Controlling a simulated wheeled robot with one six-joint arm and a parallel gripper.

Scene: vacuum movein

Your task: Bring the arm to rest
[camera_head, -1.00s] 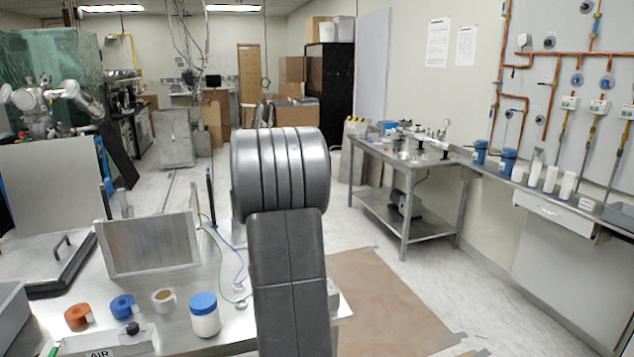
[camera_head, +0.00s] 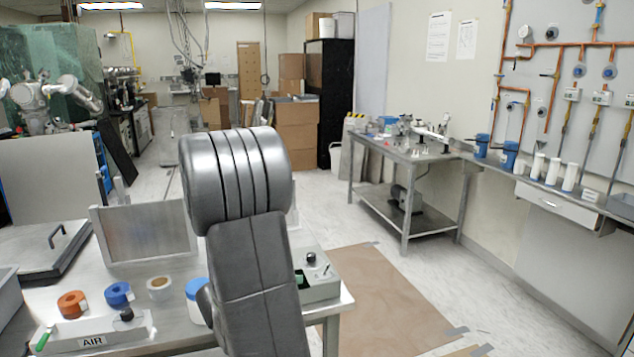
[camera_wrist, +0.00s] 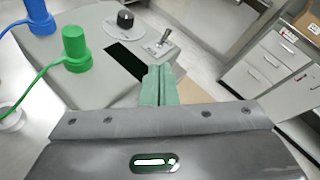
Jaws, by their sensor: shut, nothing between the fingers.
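The fingers are above or in front of a grey control box (camera_wrist: 94,28) with a black knob, a toggle switch and a dark slot. I cannot tell from this view how far the fingers are from it. The control box also shows in the head view (camera_head: 322,288), just right of my arm, on the metal bench (camera_head: 180,282).
In the wrist view, blue (camera_wrist: 37,17) and green (camera_wrist: 75,48) hose fittings stand at the left. On the bench are an upright metal plate (camera_head: 147,233), tape rolls, an AIR box (camera_head: 92,336) and a blue-lidded jar (camera_head: 196,290), partly behind my arm. Floor right of the bench is open.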

